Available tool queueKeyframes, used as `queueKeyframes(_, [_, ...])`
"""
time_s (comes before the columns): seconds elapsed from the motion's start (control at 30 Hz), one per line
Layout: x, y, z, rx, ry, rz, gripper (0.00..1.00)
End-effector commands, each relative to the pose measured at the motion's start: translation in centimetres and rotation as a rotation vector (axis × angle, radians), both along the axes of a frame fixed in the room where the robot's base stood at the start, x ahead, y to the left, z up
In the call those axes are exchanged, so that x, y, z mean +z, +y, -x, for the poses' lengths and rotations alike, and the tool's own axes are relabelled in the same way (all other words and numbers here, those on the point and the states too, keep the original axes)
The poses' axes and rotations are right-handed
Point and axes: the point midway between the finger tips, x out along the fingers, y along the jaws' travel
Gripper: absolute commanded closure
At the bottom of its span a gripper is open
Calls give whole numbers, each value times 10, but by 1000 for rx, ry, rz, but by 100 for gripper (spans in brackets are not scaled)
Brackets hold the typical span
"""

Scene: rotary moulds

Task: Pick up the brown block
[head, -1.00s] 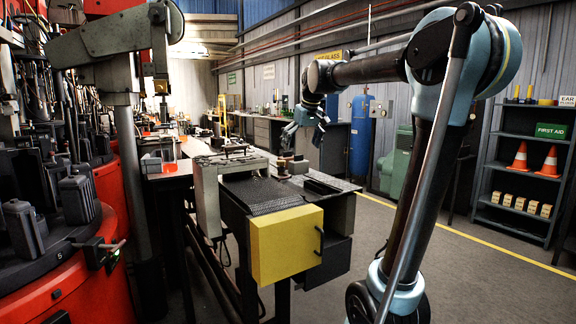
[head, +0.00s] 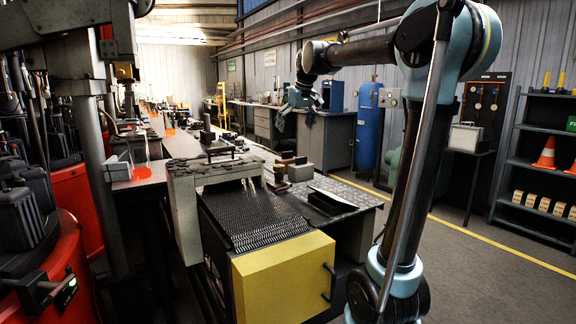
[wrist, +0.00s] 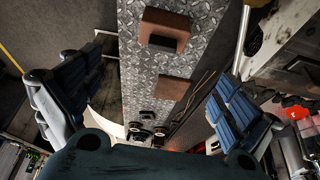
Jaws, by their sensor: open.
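A brown block (wrist: 163,28) lies on the grey diamond-plate table top (wrist: 205,12) in the upper middle of the wrist view. A second, flatter-looking brown block (wrist: 174,90) lies nearer the picture's centre. In the head view, small brown block shapes (head: 287,155) sit on the table by a paler block (head: 300,171); I cannot match them surely to the wrist view. My gripper (wrist: 155,95) is open, its two blue-grey padded fingers wide apart with nothing held. In the head view my gripper (head: 299,112) hangs above and behind the blocks, apart from them.
A black open tray (head: 328,202) lies on the table right of the conveyor mesh (head: 245,212), which ends in a yellow box (head: 283,280). Red mould machinery (head: 62,265) stands left. A blue cylinder (head: 368,125) and shelves (head: 540,160) stand right. The floor on the right is clear.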

Motion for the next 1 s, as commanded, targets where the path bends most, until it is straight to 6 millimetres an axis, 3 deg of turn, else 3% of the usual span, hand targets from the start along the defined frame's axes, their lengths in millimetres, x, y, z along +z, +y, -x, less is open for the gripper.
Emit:
queueKeyframes(0.17, [-18, 4, -6, 0, 0, 0, 2])
queueKeyframes(0.7, [-101, 23, -35, 0, 0, 0, 2])
queueKeyframes(1.0, [-120, 28, -40, 0, 0, 0, 2])
